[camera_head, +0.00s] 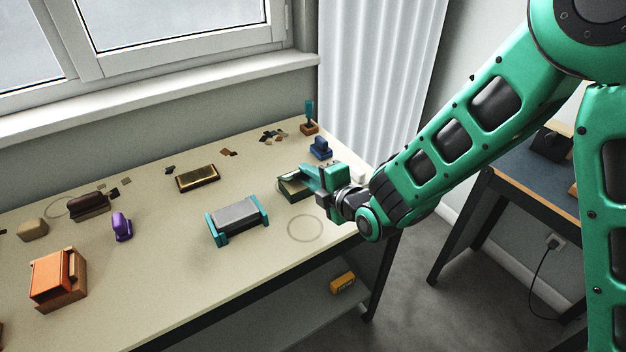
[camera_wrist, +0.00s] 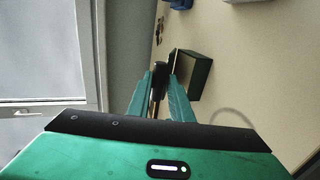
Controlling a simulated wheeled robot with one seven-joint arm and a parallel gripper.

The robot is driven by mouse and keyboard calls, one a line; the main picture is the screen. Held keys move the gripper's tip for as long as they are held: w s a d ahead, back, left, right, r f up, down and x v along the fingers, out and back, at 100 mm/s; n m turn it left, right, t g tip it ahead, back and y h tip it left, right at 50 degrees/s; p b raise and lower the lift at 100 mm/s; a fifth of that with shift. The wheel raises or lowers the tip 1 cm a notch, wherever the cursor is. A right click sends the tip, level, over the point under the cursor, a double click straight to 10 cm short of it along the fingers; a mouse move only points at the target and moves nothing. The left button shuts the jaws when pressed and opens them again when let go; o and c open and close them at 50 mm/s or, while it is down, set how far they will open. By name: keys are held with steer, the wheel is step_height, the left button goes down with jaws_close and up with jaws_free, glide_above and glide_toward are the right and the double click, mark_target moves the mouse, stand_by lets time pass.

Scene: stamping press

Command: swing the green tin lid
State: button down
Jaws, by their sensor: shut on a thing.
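The green tin (camera_head: 291,192) is a small dark green box near the right end of the bench. It also shows in the wrist view (camera_wrist: 199,76), just right of my fingers. My gripper (camera_head: 310,178) reaches it from the right. In the wrist view my gripper (camera_wrist: 161,76) has its two teal fingers closed on a thin dark part at the tin's side, which seems to be the lid (camera_wrist: 174,62). The fingers hide much of the lid, and its exact angle cannot be told.
A grey block in a teal-ended holder (camera_head: 237,218) stands left of the tin. A blue stamp (camera_head: 320,147) and a wooden-based one (camera_head: 309,124) stand behind. A brass-coloured tray (camera_head: 198,178) lies farther left. Bare bench (camera_head: 305,229) with a drawn ring lies in front.

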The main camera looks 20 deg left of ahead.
steer(key=shift+a+r, duration=0.1)
steer(key=shift+r, duration=0.05)
steer(key=c, duration=2.5)
jaws_free()
steer(key=shift+w+a+r, duration=0.5)
steer(key=shift+a+r, duration=0.1)
steer(key=shift+r, duration=0.25)
steer(key=shift+o, duration=0.2)
steer(key=shift+a+r, duration=0.1)
steer(key=o, duration=1.1)
steer(key=shift+w, duration=0.1)
steer(key=shift+c, duration=0.2)
